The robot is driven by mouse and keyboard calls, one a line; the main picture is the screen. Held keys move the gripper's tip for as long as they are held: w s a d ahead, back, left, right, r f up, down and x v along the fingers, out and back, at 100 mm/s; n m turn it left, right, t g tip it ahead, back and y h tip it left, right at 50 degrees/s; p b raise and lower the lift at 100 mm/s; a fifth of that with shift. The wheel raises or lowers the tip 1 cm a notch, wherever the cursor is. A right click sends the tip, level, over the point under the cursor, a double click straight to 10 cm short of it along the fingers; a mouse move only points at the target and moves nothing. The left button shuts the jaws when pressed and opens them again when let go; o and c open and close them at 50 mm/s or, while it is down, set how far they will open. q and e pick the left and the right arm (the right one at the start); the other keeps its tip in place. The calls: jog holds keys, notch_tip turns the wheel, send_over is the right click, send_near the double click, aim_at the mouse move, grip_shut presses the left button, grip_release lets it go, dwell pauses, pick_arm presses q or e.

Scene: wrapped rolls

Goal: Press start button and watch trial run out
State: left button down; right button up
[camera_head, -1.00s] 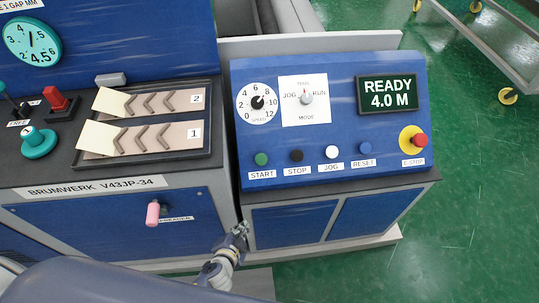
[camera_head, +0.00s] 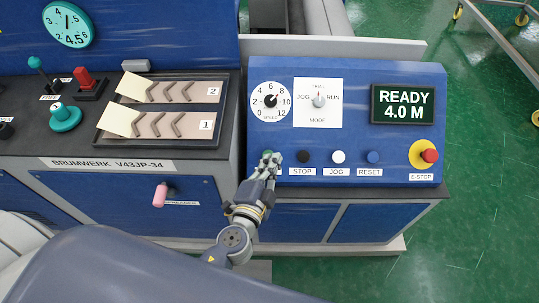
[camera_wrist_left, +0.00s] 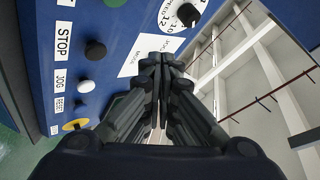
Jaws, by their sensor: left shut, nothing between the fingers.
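The blue control panel (camera_head: 340,75) shows "READY 4.0 M" on its display (camera_head: 403,104). The green start button (camera_head: 266,154) is mostly hidden behind my left gripper (camera_head: 270,158), and its label is covered. In the left wrist view the green button (camera_wrist_left: 115,2) is cut by the top edge. My left gripper is shut and empty, its fingertips at the start button in the head view; I cannot tell whether they touch. In the wrist view the fingertips (camera_wrist_left: 162,62) point up the panel. The mode knob (camera_head: 319,101) points up, between JOG and RUN. My right gripper is not in view.
Black stop (camera_head: 303,156), white jog (camera_head: 338,157) and blue reset (camera_head: 373,157) buttons sit right of start. The red e-stop (camera_head: 430,155) is at far right. A speed dial (camera_head: 270,101) sits above. A pink handle (camera_head: 160,193) sticks out at lower left.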

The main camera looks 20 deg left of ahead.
pick_arm(q)
jog(key=shift+w+a+f+b, duration=0.25)
jog(key=shift+w+f+b, duration=0.6)
jog(key=shift+f, duration=0.3)
jog(key=shift+w+a+f+b, duration=0.3)
jog(key=shift+w+f+b, duration=0.4)
jog(key=shift+w+f, duration=0.35)
jog(key=shift+w+a+f+b, duration=0.25)
jog(key=shift+w+f+b, duration=0.55)
jog(key=shift+f, duration=0.45)
jog(key=shift+w+f+b, duration=0.3)
jog(key=shift+b, duration=0.1)
